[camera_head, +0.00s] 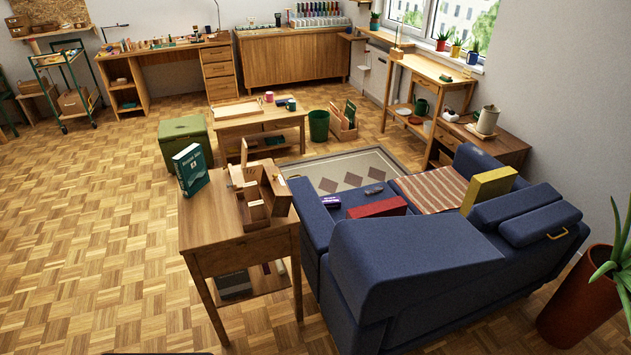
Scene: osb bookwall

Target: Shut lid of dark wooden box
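A brown wooden box (281,201) stands on the near side table, close to its right edge. Its lid is up, and the inside with small compartments shows. Upright panels rise at its back, but which of them is the lid is too small to tell for sure. Neither of my grippers is in view.
The side table (205,222) also holds an upright green book (191,170) at its back left. A blue sofa (408,262) stands close to the table's right side. The parquet floor (95,245) to the left is clear. A potted plant (582,296) stands at the far right.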

